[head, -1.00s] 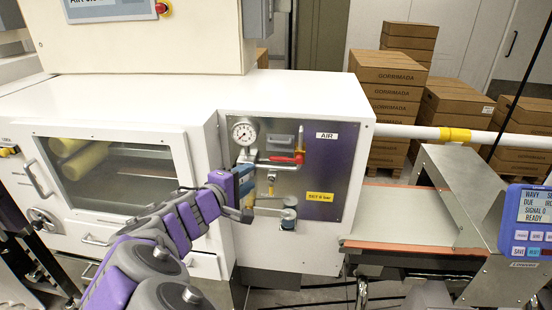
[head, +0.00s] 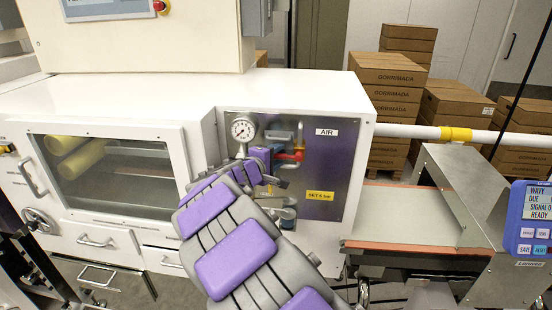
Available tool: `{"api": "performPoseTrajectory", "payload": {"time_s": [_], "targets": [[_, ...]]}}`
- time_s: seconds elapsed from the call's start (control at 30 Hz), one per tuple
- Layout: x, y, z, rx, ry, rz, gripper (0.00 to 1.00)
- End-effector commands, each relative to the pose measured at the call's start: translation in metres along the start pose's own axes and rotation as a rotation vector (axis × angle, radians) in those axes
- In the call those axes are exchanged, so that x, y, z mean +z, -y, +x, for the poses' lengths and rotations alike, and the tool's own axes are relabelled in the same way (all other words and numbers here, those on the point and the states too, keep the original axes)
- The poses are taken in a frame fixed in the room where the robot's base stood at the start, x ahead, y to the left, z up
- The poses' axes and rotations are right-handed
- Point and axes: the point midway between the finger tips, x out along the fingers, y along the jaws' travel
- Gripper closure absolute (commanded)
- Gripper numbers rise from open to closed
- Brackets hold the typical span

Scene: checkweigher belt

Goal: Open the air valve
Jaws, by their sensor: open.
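The air panel (head: 335,165) is a grey metal plate labelled AIR on the white machine's front. A red valve part (head: 296,156) shows at its upper middle, beside a grey pipe fitting. Much of the valve is hidden behind my arm, so I cannot tell the handle's full position. My gripper (head: 280,176) is open, just left of and below the red part. I cannot tell whether it touches it. A round pressure gauge (head: 243,129) sits above left of my gripper.
A yellow set-pressure label (head: 320,196) is right of my gripper. The belt frame (head: 400,249) and a purple-blue display unit (head: 533,222) stand to the right. Stacked cardboard boxes (head: 390,100) are behind. A window door (head: 110,170) is at left.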

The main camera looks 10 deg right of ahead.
Motion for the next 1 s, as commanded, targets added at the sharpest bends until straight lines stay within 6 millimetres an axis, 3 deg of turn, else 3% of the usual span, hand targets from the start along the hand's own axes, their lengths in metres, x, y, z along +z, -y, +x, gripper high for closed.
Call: {"api": "performPoseTrajectory", "payload": {"time_s": [0.27, 0.73, 1.0], "targets": [[-0.0003, 0.0000, 0.0013, 0.000, 0.000, 0.000, 0.57], [-0.0004, 0.0009, 0.0013, -0.001, 0.000, -0.001, 1.00], [-0.0004, 0.0018, 0.0014, -0.003, 0.001, -0.001, 1.00]]}}
